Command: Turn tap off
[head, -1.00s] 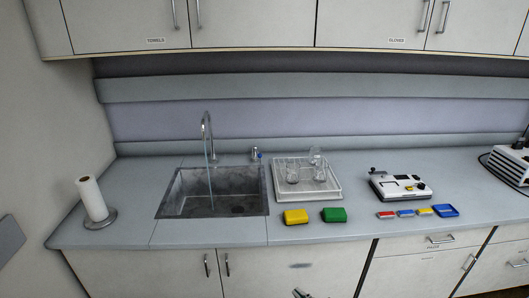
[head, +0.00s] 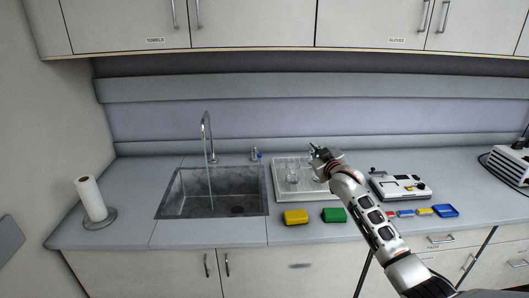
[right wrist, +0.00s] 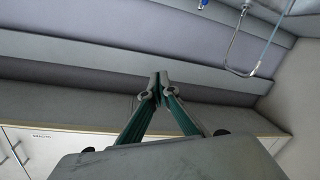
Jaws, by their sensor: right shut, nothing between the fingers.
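The tap's tall curved spout (head: 206,125) stands behind the sink (head: 178,205). A thin stream of water (head: 211,165) falls from it into the basin. A small tap handle with a blue part (head: 256,155) stands on the counter to the spout's right. My right gripper (head: 315,150) is over the drying rack, to the right of the handle and apart from it. In the right wrist view its fingertips (right wrist: 160,88) are together and empty. That view is upside down and shows the spout (right wrist: 238,66), the water (right wrist: 270,42) and the blue part (right wrist: 203,3) at its upper right.
A white drying rack (head: 284,191) with glassware (head: 292,173) stands right of the sink, partly hidden by my right arm. Yellow (head: 296,217) and green (head: 333,215) blocks lie at the counter's front. A paper towel roll (head: 91,198) stands at left. Cabinets hang above.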

